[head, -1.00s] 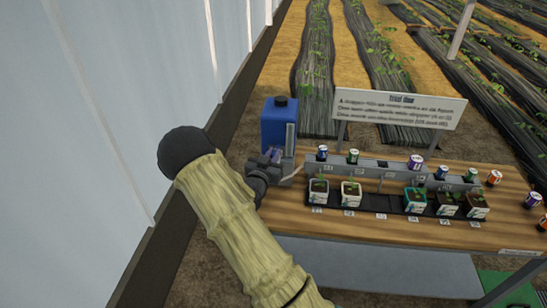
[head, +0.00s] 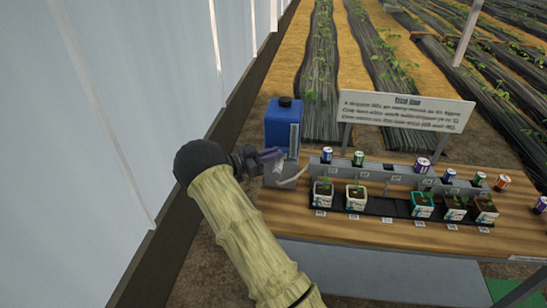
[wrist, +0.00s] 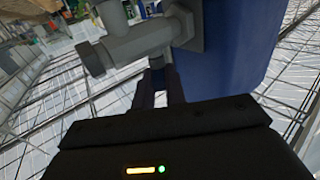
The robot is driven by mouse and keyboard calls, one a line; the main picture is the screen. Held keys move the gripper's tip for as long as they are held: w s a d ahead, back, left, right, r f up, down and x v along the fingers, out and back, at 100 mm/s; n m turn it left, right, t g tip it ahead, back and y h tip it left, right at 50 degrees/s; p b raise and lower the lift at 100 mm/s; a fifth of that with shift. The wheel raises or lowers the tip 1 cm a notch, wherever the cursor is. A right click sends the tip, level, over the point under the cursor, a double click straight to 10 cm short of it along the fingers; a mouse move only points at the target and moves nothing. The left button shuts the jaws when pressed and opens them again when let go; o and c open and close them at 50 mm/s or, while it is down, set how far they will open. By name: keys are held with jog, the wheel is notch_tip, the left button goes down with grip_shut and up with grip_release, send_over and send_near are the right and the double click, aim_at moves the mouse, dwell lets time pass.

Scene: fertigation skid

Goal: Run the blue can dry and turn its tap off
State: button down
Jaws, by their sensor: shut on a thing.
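The blue can (head: 280,128) with a black cap stands upright at the left end of the bench, a pale level strip on its front right edge. Its grey tap fills the top of the wrist view (wrist: 140,45), against the can's blue wall (wrist: 245,45). My gripper (head: 272,154) is in front of the can's lower part, at the tap. In the wrist view, its dark fingers (wrist: 158,80) are close together just under the tap body, shut on what appears to be the tap's handle. The handle is mostly hidden between them. The liquid level is too small to read.
A grey rail (head: 400,178) with several small cans runs along the wooden bench (head: 300,222). Potted seedlings stand in a black tray (head: 385,207) in front of it. A sign (head: 405,110) stands behind. A pale wall (head: 110,100) is close on the left.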

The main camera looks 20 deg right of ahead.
jog(key=m+g+b, duration=0.1)
jog(key=m+g, duration=0.1)
jog(key=g, duration=0.1)
jog(key=w+m+g+y+b, duration=0.1)
jog(key=m+g, duration=0.1)
jog(key=g, duration=0.1)
jog(key=shift+b, duration=0.35)
jog(key=shift+w+d+m+g+y+b, duration=0.1)
jog(key=shift+m+g+y+b, duration=0.4)
jog(key=shift+g, duration=0.3)
jog(key=shift+w+m+g+y+b, duration=0.1)
jog(key=shift+m+g+y+b, duration=0.2)
jog(key=shift+m+g, duration=0.4)
jog(key=shift+r+g, duration=0.25)
jog(key=shift+g, duration=0.05)
jog(key=c, duration=1.4)
grip_release()
jog(key=shift+w+f, duration=0.1)
jog(key=shift+w, duration=0.05)
jog(key=shift+c, duration=0.2)
